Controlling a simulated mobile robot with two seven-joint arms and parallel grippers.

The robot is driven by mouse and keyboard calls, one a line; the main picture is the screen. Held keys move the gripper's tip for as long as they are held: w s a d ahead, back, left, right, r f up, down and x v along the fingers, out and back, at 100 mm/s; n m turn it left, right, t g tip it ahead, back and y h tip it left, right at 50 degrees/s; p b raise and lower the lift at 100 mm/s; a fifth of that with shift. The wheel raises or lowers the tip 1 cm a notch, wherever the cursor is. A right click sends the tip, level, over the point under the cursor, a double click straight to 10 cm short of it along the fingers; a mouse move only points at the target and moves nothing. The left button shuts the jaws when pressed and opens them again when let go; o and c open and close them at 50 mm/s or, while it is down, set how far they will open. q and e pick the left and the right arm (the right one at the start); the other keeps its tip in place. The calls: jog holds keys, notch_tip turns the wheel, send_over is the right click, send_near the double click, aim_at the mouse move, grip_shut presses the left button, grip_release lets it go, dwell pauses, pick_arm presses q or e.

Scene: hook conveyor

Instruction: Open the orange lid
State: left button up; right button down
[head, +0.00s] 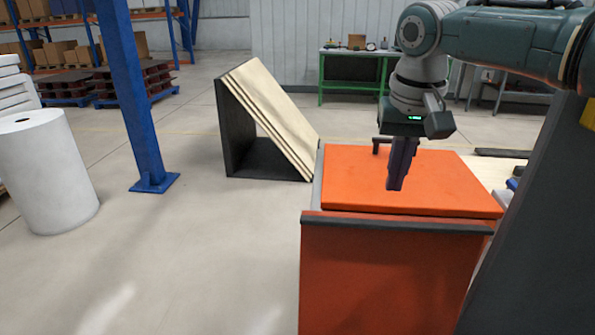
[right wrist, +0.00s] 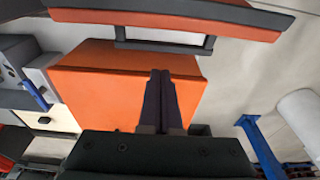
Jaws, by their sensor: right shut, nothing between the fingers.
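An orange box (head: 385,275) stands in front of me, with its flat orange lid (head: 345,180) shut on top. A dark bracket-like handle (head: 380,143) shows at the lid's far side, partly hidden behind my gripper. My right gripper (head: 395,188) points down over the lid, its dark fingers together and empty. I cannot tell if the tips touch the lid. In the right wrist view the fingers (right wrist: 160,72) overlap an orange panel (right wrist: 110,80), and a dark bar (right wrist: 165,45) shows beyond them, apart from the tips. My left gripper is out of view.
A dark grey bar (head: 390,223) runs along the box's front top edge. A wedge-shaped rack (head: 240,150) with boards stands behind left. A blue post (head: 135,100) and a white roll (head: 45,170) stand further left. Open floor lies left of the box.

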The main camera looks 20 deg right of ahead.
aim_at(401, 228)
notch_tip(401, 228, down, 3)
jog(key=shift+w+d+r+b, duration=0.1)
jog(key=shift+w+b, duration=0.05)
jog(key=shift+b, duration=0.25)
jog(key=s+p, duration=0.1)
jog(key=s+a+p, duration=0.1)
jog(key=p, duration=0.1)
jog(key=s+a+p, duration=0.1)
jog(key=shift+s+r+p, duration=0.2)
jog(key=shift+r+p, duration=0.05)
jog(key=shift+p, duration=0.05)
jog(key=shift+t+h, duration=0.3)
jog(key=shift+t, duration=0.2)
jog(key=s+a+p, duration=0.1)
jog(key=p, duration=0.2)
jog(key=s+a+r+p, duration=0.1)
jog(key=s+p, duration=0.1)
jog(key=p, duration=0.1)
jog(key=s+a+p, duration=0.1)
jog(key=p, duration=0.2)
jog(key=shift+s+r+p, duration=0.2)
jog(key=shift+r+p, duration=0.05)
jog(key=shift+p, duration=0.15)
jog(key=shift+s+a+f, duration=0.1)
jog(key=shift+s+f, duration=0.2)
